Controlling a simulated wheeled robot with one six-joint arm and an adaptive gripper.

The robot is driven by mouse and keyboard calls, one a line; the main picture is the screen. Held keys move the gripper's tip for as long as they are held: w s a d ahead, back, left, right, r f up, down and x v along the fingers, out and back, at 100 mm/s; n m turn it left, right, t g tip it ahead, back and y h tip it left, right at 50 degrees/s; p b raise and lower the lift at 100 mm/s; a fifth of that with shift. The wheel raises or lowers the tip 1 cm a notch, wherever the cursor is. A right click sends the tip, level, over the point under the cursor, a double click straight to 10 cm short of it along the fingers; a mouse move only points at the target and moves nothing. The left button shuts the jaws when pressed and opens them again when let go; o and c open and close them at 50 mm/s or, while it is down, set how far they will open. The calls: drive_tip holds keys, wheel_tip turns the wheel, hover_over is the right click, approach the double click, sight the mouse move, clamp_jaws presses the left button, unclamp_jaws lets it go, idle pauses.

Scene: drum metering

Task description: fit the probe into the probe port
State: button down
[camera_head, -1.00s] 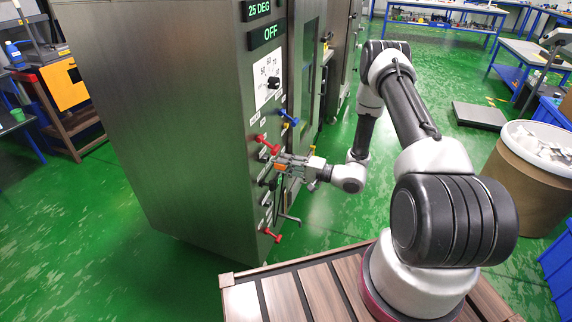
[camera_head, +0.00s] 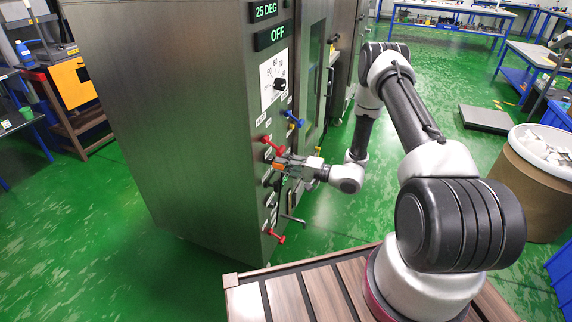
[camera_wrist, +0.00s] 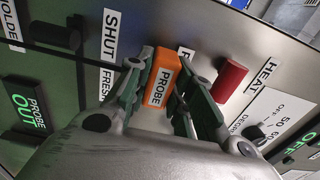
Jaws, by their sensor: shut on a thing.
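My gripper (camera_head: 287,163) is at the front panel of the tall dark metal cabinet (camera_head: 170,110), below the upper red handle. It is shut on the orange probe (camera_wrist: 163,76), a block marked PROBE, held between the two fingers in the wrist view (camera_wrist: 170,92). The orange also shows in the head view (camera_head: 279,168). The probe's far end points at the panel and is hidden. The probe port cannot be made out; a label behind the probe is mostly covered. A small display (camera_wrist: 25,108) on the panel reads PROBE OUT.
A red handle (camera_wrist: 230,80) is close right of the fingers and a black knob (camera_wrist: 52,36) is at the left. The blue handle (camera_head: 293,118), dial (camera_head: 280,84) and lower red handle (camera_head: 276,236) also stick out. Green floor is open right of the cabinet.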

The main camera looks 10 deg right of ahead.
drive_tip(key=shift+w+a, duration=0.2)
drive_tip(key=shift+a, duration=0.05)
drive_tip(key=c, duration=1.2)
unclamp_jaws()
drive_tip(key=shift+o, duration=0.2)
drive_tip(key=v, duration=1.2)
